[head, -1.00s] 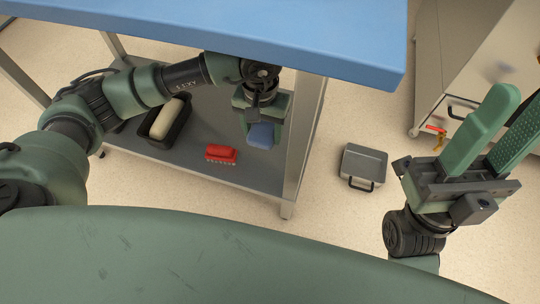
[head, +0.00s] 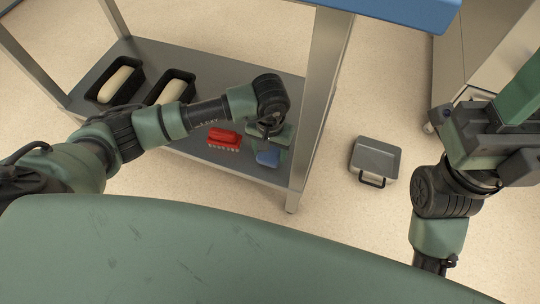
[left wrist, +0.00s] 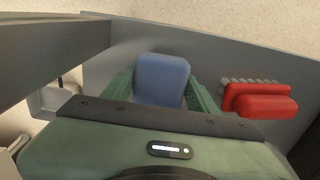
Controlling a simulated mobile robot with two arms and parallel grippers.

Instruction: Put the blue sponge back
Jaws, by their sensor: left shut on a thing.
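The blue sponge (head: 268,158) is at the right end of the grey lower shelf (head: 190,150), near its front edge. My left gripper (head: 270,148) is shut on it from above. In the left wrist view the sponge (left wrist: 162,79) sits between the two green fingers, low over the shelf or on it; I cannot tell which. My right gripper (head: 518,100) is at the right edge of the head view, raised over the floor, its finger ends cut off by the frame.
A red brush (head: 223,137) lies on the shelf just left of the sponge; it also shows in the left wrist view (left wrist: 260,102). Two black tins with pale dough (head: 113,84) stand further left. A metal table leg (head: 318,100) is close right of my left gripper. A grey case (head: 375,158) stands on the floor.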

